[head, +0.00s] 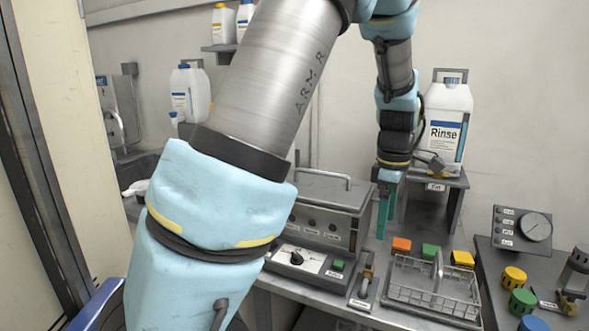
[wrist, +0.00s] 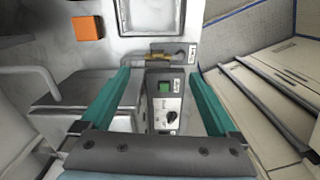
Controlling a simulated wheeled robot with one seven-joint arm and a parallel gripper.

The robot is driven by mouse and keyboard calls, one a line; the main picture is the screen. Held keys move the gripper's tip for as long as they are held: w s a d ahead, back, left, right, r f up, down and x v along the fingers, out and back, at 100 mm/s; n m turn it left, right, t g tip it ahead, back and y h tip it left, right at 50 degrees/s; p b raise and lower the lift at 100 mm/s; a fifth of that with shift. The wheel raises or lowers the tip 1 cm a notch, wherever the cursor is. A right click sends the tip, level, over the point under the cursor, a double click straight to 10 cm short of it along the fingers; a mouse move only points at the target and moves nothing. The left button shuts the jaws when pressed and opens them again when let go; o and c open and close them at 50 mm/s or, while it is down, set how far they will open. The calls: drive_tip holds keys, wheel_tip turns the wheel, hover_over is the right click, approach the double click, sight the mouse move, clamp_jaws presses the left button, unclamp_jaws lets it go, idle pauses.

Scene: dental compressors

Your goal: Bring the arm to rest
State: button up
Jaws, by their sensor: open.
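My arm, grey metal with light blue covers, crosses the head view from the lower left up over the top and down again. My gripper (head: 384,212) hangs at its end with teal fingers pointing down, above the counter and left of the orange block. In the wrist view my gripper (wrist: 160,95) shows two teal fingers spread wide apart with nothing between them. Below and beyond them are a control panel (wrist: 165,103) with a green button and a black knob, and a brass valve (wrist: 168,55). The fingers appear clear of these.
A lidded grey machine (head: 325,205) stands left of my gripper. A wire basket (head: 432,290) sits to the right, with orange (head: 401,245), green (head: 430,251) and yellow (head: 462,258) blocks behind it. A Rinse jug (head: 445,125) stands on a raised shelf. A gauge box (head: 522,230) is farther right.

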drive_tip(key=s+a+f+m, duration=0.1)
drive_tip(key=s+a+m, duration=0.2)
drive_tip(key=a, duration=1)
drive_tip(key=s+a+f+m+t, duration=0.1)
drive_tip(key=s+a+m, duration=0.2)
drive_tip(key=a+m, duration=0.7)
drive_tip(key=a, duration=0.4)
drive_tip(key=shift+t, duration=0.3)
